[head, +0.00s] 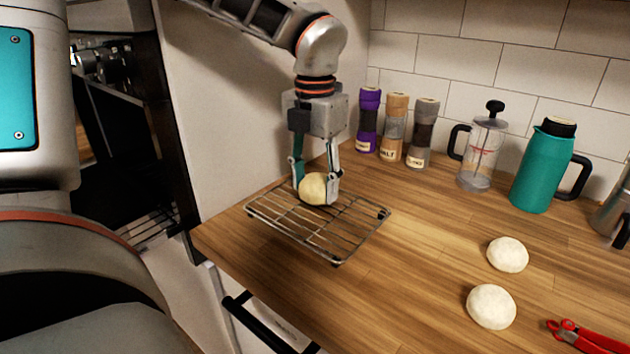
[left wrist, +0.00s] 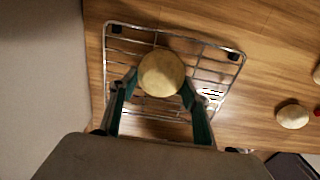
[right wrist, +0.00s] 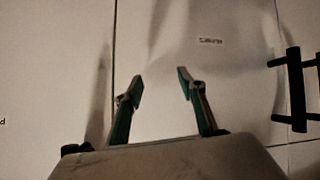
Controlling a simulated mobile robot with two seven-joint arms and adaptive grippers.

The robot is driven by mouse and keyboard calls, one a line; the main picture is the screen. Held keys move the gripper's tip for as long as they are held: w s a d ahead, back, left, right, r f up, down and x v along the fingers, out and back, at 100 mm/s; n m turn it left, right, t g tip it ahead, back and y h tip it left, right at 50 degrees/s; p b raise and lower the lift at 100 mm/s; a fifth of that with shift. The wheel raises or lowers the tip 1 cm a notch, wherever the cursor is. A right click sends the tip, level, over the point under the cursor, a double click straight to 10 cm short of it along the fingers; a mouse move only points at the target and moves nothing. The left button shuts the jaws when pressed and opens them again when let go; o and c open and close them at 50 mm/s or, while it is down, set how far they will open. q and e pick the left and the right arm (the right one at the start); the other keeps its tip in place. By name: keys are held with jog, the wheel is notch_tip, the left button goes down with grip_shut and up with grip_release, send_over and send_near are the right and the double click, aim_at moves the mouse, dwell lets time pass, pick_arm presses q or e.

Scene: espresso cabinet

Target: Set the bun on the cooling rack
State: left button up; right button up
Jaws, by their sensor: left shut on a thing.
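The bun (head: 313,190) is a round, pale yellow ball at the back part of the wire cooling rack (head: 345,236). My left gripper (head: 316,194) points down and is shut on the bun, with one finger on each side of it. The left wrist view shows the bun (left wrist: 161,73) between the fingertips, over the bars of the rack (left wrist: 235,70). I cannot tell whether the bun touches the bars. My right gripper (right wrist: 156,88) shows only in the right wrist view; its fingers are apart and empty, in front of a pale cabinet front.
Two white dough balls (head: 507,254) (head: 491,306) and red-handled pliers (head: 583,336) lie on the right of the wooden counter. Several grinders (head: 393,128), a French press (head: 482,152) and a teal jug (head: 543,166) stand along the tiled wall.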

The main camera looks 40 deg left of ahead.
aim_at(315, 179)
pick_arm(q)
jog(key=shift+f, duration=0.2)
jog(key=o, duration=1.1)
notch_tip(315, 179, up, 12)
jog(key=p, duration=0.1)
jog(key=shift+r, duration=0.2)
